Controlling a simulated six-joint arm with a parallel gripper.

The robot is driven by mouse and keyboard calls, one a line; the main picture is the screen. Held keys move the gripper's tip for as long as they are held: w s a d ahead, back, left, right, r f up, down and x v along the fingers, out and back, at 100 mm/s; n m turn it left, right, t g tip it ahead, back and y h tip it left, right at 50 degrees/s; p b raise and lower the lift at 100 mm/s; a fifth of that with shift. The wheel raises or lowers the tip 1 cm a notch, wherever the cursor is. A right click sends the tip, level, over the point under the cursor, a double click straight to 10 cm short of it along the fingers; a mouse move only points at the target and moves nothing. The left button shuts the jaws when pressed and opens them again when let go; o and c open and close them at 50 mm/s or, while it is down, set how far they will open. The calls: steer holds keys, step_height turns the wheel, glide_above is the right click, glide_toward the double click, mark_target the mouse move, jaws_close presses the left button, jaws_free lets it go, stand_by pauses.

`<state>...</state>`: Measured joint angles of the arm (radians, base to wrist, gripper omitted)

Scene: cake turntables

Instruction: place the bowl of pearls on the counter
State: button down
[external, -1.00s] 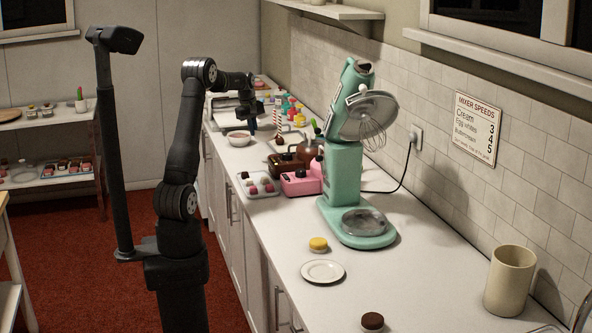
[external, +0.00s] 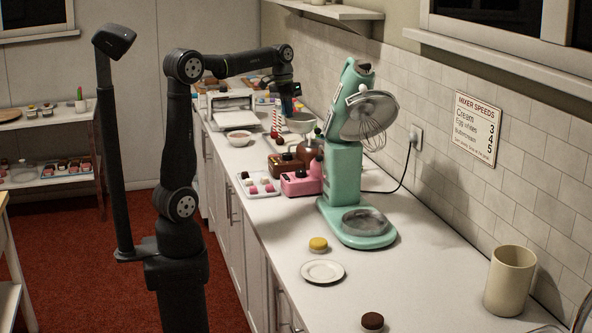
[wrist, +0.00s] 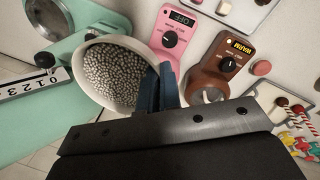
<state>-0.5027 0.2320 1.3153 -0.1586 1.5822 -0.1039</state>
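The bowl of pearls is a white bowl (wrist: 88,98) filled with small silvery pearls (wrist: 115,75). My gripper (wrist: 157,88) is shut on its rim with blue fingers. In the external view, the bowl (external: 301,124) hangs below my gripper (external: 290,107), above the counter (external: 262,222) and behind the brown and pink devices. The wrist view shows the bowl close to the green mixer. The bowl looks tilted in the wrist view, but its true tilt is hard to tell.
A mint mixer (external: 343,190) stands right of the bowl. Pink (external: 301,184) and brown (external: 284,166) devices sit nearer the camera. Another bowl (external: 239,143) and a tray of sweets (external: 259,186) are left. A yellow macaron (external: 318,244) and white plate (external: 322,272) lie in front.

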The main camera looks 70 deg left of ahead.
steer(key=s+d+r+m, duration=0.2)
steer(key=d+m, duration=0.1)
steer(key=d, duration=0.3)
steer(key=s+d+r+m, duration=0.1)
steer(key=d+r+m, duration=0.15)
steer(key=d, duration=0.35)
steer(key=w+d+f+n, duration=0.1)
steer(key=d+f, duration=0.5)
steer(key=d, duration=1.5)
steer(key=w+d+f, duration=0.1)
steer(key=d+f, duration=0.6)
steer(key=d, duration=1.5)
steer(key=w+d+f+n, duration=0.15)
steer(key=d+f, duration=0.45)
steer(key=d, duration=1.5)
steer(key=shift+m+h, duration=0.3)
steer(key=shift+m, duration=0.1)
steer(key=w+a+f, duration=0.1)
steer(key=w+f, duration=0.1)
steer(key=w, duration=0.1)
steer(key=w+a+f, duration=0.1)
steer(key=w+f, duration=0.1)
steer(key=w, duration=0.2)
steer(key=w+a+f, duration=0.1)
steer(key=w+f, duration=0.2)
steer(key=w, duration=0.1)
steer(key=shift+a+x, duration=0.2)
steer(key=shift+x, duration=0.75)
steer(key=shift+a+x, duration=0.15)
steer(key=shift+x, duration=0.75)
